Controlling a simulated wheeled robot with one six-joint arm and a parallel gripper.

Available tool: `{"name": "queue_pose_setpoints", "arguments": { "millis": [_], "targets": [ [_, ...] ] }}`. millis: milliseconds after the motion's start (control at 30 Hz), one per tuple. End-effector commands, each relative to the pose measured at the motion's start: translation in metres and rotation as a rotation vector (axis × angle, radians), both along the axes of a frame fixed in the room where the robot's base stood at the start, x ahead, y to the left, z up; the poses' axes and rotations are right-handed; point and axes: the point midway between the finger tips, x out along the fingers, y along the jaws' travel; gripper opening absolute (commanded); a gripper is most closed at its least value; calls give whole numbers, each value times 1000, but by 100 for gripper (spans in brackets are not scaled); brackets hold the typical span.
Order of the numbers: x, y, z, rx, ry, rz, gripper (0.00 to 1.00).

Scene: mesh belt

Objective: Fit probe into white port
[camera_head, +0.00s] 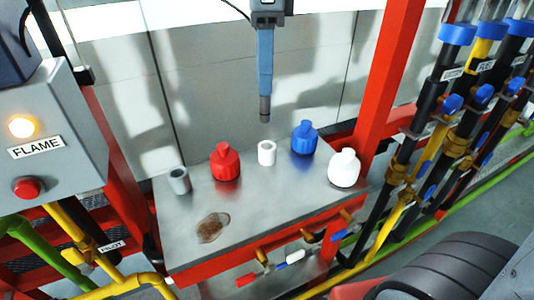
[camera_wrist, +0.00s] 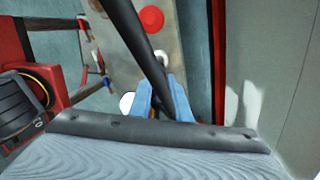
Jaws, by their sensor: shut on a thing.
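My gripper (camera_head: 265,92) hangs pointing down over the metal table. Its blue fingers are shut on the probe (camera_head: 265,108), whose dark, short end shows below them. In the head view the probe end appears just above the white port (camera_head: 267,153), apart from it. The white port is a short, hollow, upright cylinder standing on the table. In the wrist view the blue fingers (camera_wrist: 166,95) show, and a dark rod crosses in front of part of the white port (camera_wrist: 161,55). The probe's end is hidden there.
A grey hollow cylinder (camera_head: 179,181) stands at the table's left. A red bottle (camera_head: 225,163), a blue bottle (camera_head: 304,138) and a white bottle (camera_head: 344,169) stand close around the white port. A brown stain (camera_head: 213,228) marks the table (camera_head: 275,205). A red post (camera_head: 389,75) rises at right.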

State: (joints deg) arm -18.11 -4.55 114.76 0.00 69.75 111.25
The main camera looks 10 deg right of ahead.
Motion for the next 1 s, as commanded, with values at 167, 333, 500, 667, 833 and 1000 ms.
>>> {"name": "queue_pose_setpoints", "arguments": {
  "millis": [167, 333, 500, 667, 833, 1000],
  "targets": [
    [-1, -6, -21, -2, 6, -35, 0],
    [-1, -6, -50, -2, 5, -33, 0],
    [0, -5, -65, -1, 2, -32, 0],
    [0, -5, -86, -2, 4, -32, 0],
    [0, -5, -100, 0, 1, -31, 0],
    [1, -5, -100, 0, 0, -31, 0]
  ]
}}
